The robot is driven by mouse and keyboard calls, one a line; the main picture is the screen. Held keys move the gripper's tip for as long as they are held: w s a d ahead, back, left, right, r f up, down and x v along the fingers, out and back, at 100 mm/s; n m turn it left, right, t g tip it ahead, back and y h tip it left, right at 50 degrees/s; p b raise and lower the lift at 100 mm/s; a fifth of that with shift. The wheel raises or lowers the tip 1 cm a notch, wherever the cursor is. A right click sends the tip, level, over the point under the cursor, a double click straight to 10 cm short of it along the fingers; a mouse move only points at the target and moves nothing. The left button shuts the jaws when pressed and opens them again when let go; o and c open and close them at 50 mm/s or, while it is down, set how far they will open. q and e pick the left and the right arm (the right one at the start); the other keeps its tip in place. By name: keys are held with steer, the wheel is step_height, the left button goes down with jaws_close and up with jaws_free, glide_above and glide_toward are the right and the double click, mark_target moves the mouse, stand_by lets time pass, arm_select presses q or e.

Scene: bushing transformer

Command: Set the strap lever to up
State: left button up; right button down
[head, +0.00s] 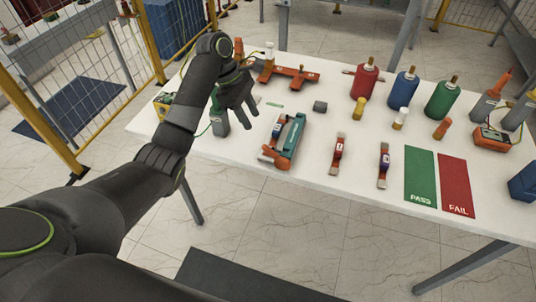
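A teal and orange device (290,140) lies on the white table near its front edge, with an orange part at its lower left end. I cannot tell for sure which part is the strap lever or how it is set. My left gripper (250,116) is above the table, up and to the left of this device and apart from it. Its dark fingers point down and to the right, spread apart with nothing visible between them. My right gripper is out of the picture.
The white table (330,185) holds an orange bracket (290,75), red (365,78), blue (403,90) and green (441,99) bushings, and two small red and blue parts. Green PASS (420,172) and red FAIL (456,180) mats lie at the right. Yellow-framed fencing stands at the left.

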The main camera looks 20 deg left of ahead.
mark_target(266, 146)
arm_select(q)
steer(key=x, duration=1.4)
steer(key=shift+d, duration=0.1)
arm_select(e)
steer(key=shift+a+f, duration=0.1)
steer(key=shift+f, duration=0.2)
arm_select(q)
jaws_close()
